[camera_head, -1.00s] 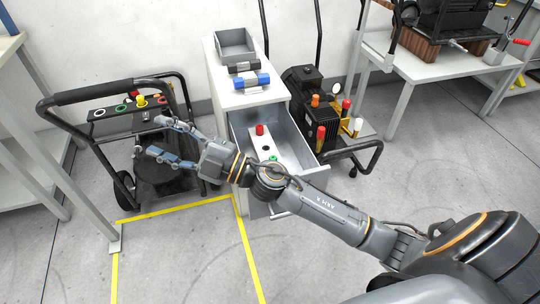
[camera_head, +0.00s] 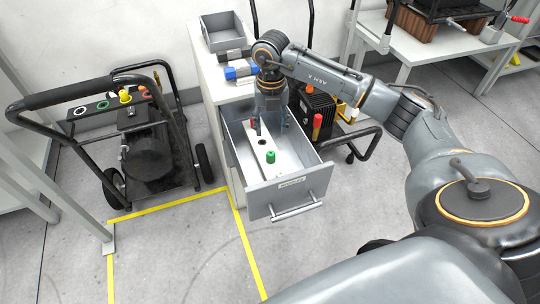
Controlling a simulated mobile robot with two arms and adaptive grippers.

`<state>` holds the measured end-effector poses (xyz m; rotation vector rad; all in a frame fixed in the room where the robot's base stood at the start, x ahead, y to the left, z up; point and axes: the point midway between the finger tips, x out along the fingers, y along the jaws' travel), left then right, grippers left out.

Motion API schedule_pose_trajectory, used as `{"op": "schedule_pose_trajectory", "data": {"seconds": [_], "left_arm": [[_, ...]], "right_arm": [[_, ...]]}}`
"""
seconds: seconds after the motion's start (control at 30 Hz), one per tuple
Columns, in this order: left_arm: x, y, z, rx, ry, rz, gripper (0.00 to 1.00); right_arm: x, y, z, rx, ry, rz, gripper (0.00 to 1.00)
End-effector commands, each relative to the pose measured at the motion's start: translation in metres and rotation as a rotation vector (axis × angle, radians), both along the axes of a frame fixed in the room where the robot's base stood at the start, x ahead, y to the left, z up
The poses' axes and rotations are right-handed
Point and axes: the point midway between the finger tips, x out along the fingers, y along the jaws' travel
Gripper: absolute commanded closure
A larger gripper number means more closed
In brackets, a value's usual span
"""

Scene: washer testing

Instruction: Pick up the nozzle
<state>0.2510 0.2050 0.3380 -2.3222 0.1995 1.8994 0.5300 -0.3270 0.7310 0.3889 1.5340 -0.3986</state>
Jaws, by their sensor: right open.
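The open drawer (camera_head: 311,184) holds a white strip (camera_head: 247,155) with dark holes. A green nozzle (camera_head: 270,157) stands on the near part of the strip. A red nozzle (camera_head: 256,123) shows in part farther back, beside my right gripper. My right gripper (camera_head: 269,128) points down into the back of the drawer and is open. Its fingers partly hide the red nozzle, and I cannot tell whether they touch it. My left gripper is not in view.
A cabinet top behind the drawer carries a grey tray (camera_head: 224,42) and a blue-ended part (camera_head: 240,71). A black cart (camera_head: 148,150) stands at the left. A machine with a red knob (camera_head: 317,121) and a black handle frame is right of the drawer. Yellow tape marks the floor.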

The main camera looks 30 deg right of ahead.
Motion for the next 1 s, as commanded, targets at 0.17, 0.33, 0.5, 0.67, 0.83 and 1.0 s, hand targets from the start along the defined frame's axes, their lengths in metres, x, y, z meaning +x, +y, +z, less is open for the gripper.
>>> {"op": "schedule_pose_trajectory", "data": {"seconds": [0.17,0.33,0.5,0.67,0.83,1.0], "left_arm": [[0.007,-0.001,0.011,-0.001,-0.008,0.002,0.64],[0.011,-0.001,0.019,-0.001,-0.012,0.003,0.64],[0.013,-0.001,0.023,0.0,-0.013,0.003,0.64],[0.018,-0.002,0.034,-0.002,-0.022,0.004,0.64],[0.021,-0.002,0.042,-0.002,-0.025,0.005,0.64],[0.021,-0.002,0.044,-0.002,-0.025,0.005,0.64]], "right_arm": [[-0.001,0.001,-0.039,0.003,0.003,0.002,0.48],[0.0,0.001,-0.058,0.004,0.001,0.002,0.48],[-0.001,0.002,-0.07,0.005,0.002,0.004,0.48],[-0.002,0.002,-0.096,0.005,0.003,0.004,0.48],[-0.002,0.002,-0.112,0.005,0.002,0.004,0.48],[-0.001,0.002,-0.114,0.005,-0.002,0.005,0.48]]}}
